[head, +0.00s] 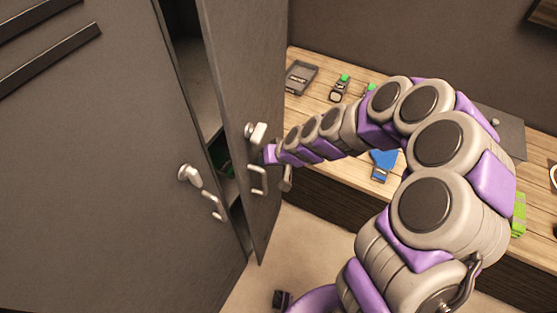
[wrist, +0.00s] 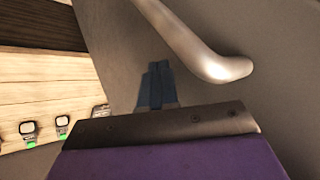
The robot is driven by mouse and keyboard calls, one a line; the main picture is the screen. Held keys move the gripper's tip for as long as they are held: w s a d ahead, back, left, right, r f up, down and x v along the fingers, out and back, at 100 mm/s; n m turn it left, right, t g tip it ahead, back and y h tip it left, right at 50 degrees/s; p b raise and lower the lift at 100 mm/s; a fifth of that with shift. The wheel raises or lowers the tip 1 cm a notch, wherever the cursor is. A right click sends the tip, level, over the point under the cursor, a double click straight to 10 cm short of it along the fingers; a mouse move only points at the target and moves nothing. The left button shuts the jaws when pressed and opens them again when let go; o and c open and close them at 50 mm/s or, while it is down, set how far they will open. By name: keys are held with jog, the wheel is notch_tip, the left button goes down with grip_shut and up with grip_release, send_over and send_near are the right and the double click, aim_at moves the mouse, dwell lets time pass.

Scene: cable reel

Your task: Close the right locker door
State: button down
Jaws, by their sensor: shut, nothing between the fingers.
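The right locker door (head: 235,90) stands ajar in the head view, with a dark gap between it and the closed-looking left door (head: 90,170). It has a metal knob (head: 256,132) and a handle (head: 258,180). My arm reaches from the right, and its end (head: 270,154) is at the right door beside the handle. In the wrist view my gripper (wrist: 157,68) is shut and empty. Its dark fingers point at the grey door panel (wrist: 110,50), left of a curved metal handle (wrist: 200,50). I cannot tell whether the fingertips touch the door.
A wooden bench (head: 300,100) runs along the back and right, holding a tray (head: 300,77), small devices with green parts (head: 339,88) and a blue item (head: 383,163). A small dark object (head: 282,299) lies on the floor (head: 300,240). Shelf contents inside the locker are mostly hidden.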

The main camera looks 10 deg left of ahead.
jog(key=shift+s+a+r+m+t+h+p, duration=0.1)
jog(key=shift+a+r+m+t+h+p, duration=0.15)
jog(key=shift+a+m+p, duration=0.25)
jog(key=shift+s+a+r+m+t+h+p, duration=0.1)
jog(key=shift+a+m+t+p, duration=0.3)
jog(key=shift+a+p, duration=0.1)
jog(key=a+m+p, duration=0.1)
jog(key=w+a+m+t+h+p, duration=0.1)
jog(key=a, duration=0.1)
jog(key=a+m+t+p, duration=0.1)
jog(key=m+p, duration=0.1)
jog(key=shift+w+a+h, duration=0.15)
jog(key=shift+w+h, duration=0.1)
